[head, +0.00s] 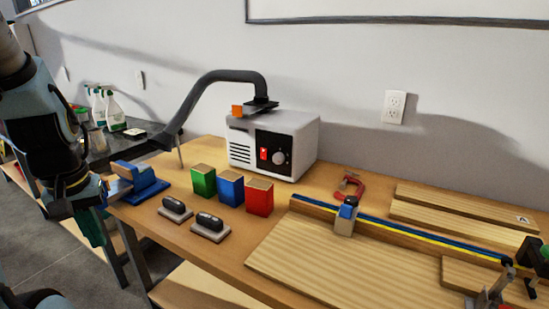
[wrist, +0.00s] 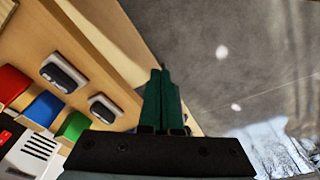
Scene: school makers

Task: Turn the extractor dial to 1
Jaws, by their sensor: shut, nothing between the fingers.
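The extractor (head: 298,140) is a white box with a black front panel, standing at the back of the wooden table. Its grey dial (head: 279,158) sits on the panel, right of a red switch (head: 264,154). I cannot read the dial's setting. In the wrist view part of the extractor (wrist: 35,150) shows at the lower left, and its dial is not seen there. My gripper (head: 97,236) hangs at the left, off the table's edge and well apart from the extractor. Its green fingers (wrist: 160,95) are together and empty.
Green, blue and red blocks (head: 231,189) stand before the extractor. Two sanding blocks (head: 210,226) lie nearer the front edge. A blue vise-like tool (head: 140,182) is at the left corner. A black hose (head: 205,85) arches over the left. A fence and boards (head: 330,268) fill the right.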

